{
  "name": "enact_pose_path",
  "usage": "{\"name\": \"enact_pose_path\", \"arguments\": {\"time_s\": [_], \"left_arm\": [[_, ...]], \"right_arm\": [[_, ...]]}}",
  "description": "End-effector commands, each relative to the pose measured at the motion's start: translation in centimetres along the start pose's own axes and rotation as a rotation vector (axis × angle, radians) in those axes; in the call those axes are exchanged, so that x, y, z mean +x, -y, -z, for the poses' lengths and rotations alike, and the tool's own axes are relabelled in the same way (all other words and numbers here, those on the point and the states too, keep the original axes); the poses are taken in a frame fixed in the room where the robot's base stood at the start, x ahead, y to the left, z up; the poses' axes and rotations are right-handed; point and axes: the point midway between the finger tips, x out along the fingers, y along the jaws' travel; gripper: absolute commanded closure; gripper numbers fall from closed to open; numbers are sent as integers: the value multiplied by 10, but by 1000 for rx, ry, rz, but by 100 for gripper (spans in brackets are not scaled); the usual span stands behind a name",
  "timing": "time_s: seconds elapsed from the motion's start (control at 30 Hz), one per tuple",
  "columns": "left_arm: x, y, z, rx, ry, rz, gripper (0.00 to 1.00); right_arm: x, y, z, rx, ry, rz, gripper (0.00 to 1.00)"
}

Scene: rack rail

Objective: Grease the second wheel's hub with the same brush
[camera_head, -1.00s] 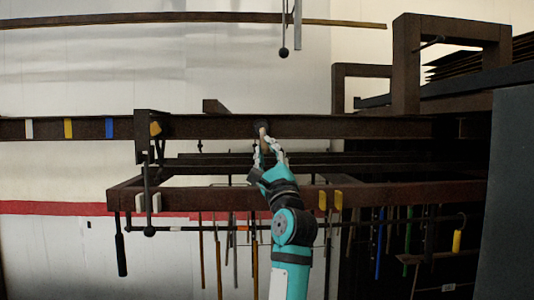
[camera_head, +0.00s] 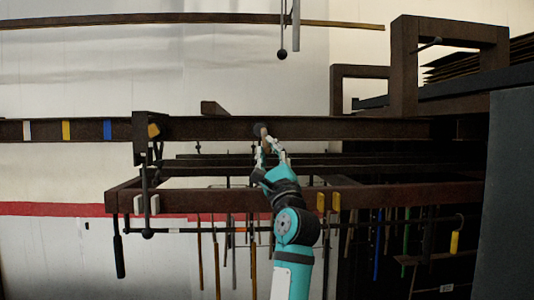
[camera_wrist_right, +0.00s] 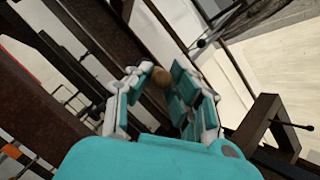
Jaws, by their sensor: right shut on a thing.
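My right gripper (camera_head: 272,152) is at the front of the upper brown rail, its fingers shut on the brush. The brush (camera_head: 264,134) shows as a small tan piece between the fingertips. Its tan end also shows in the right wrist view (camera_wrist_right: 160,77). A dark round wheel (camera_head: 259,129) sits on the rail directly behind the brush tip. I cannot tell whether the brush touches its hub, and the fingers hide most of the brush. My left gripper does not show.
The upper rail (camera_head: 360,128) carries white, yellow and blue marks at its left. A dark bracket (camera_head: 142,137) stands left of the gripper. A brown frame (camera_head: 404,70) rises at the right.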

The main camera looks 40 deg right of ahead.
Motion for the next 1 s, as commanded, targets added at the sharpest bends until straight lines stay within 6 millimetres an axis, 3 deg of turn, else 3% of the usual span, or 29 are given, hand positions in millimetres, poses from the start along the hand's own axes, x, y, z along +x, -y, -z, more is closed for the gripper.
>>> {"name": "enact_pose_path", "arguments": {"time_s": [1.0], "left_arm": [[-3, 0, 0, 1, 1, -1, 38]], "right_arm": [[14, -3, 9, 1, 1, 1, 100]]}}
